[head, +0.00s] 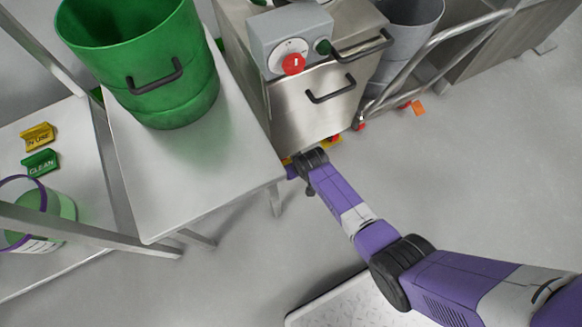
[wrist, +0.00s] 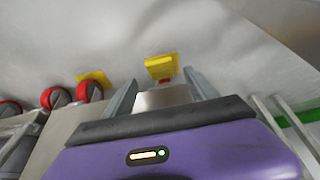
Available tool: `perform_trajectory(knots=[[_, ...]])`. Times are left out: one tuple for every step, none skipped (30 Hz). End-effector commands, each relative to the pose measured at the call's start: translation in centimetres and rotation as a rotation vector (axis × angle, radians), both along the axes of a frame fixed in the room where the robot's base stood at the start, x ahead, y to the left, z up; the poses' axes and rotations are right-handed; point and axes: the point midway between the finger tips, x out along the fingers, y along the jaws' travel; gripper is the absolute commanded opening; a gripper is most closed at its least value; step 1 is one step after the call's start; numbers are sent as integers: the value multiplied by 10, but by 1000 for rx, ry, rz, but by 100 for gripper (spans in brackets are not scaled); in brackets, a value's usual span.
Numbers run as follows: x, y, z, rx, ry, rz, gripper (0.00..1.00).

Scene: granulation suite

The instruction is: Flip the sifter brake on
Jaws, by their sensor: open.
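The steel cabinet-like machine (head: 318,100) stands at the top centre of the head view, with yellow and red parts low at its foot. In the wrist view a yellow pedal-like tab (wrist: 160,66) with a bit of red below it shows between and just beyond the fingertips. I cannot tell whether it is the sifter brake or which way it is set. My gripper (wrist: 160,77) is open, with a pale metal surface between its fingers and no visible grip on anything. In the head view my wrist reaches down at the machine's foot, and the fingers are hidden.
Red caster wheels (wrist: 88,91) and another yellow tab (wrist: 97,77) are at left in the wrist view. A white table (head: 150,190) with a green bin (head: 165,95) stands left of the machine. Grey floor (head: 480,170) is open at right.

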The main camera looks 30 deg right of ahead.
Motion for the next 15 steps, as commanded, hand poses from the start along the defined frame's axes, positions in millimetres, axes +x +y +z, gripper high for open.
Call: perform_trajectory(knots=[[3,0,-12,0,1,0,67],[5,0,-17,0,1,0,67],[8,0,-22,0,0,0,67],[9,0,-27,0,0,0,67],[11,0,-31,0,0,1,67],[13,0,-36,0,0,0,67],[14,0,-39,0,0,1,67],[16,0,-42,0,0,1,67],[17,0,-46,0,0,1,67],[18,0,-48,0,-1,1,67],[20,0,-50,0,-1,1,67],[21,0,-53,0,-1,1,67],[22,0,-54,0,-1,1,67],[22,0,-55,0,-1,1,67],[23,0,-57,0,-1,0,67]])
